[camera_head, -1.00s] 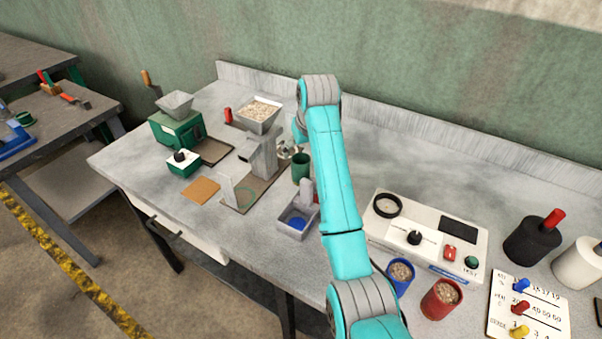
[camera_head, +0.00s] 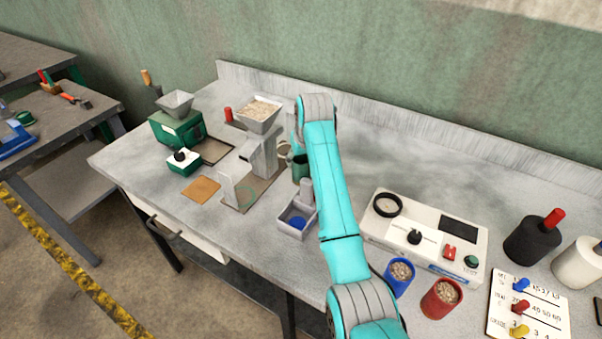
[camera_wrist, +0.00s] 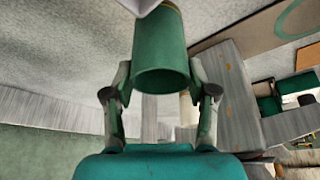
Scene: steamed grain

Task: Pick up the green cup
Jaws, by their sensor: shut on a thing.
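The green cup (camera_wrist: 161,52) is between the two fingers of my gripper (camera_wrist: 161,88) in the wrist view, with its round open end facing the camera. The fingers touch it on both sides. In the head view the green cup (camera_head: 300,167) shows beside the grey machine, partly hidden by my arm. My gripper is mostly hidden behind my arm there. I cannot tell for sure whether the cup touches the table.
A grey machine with a grain hopper (camera_head: 260,113) stands just left of the cup. A grey tray (camera_head: 295,218) with a blue spot lies in front. A white tester (camera_head: 424,236), blue cup (camera_head: 398,278) and red cup (camera_head: 441,298) are to the right.

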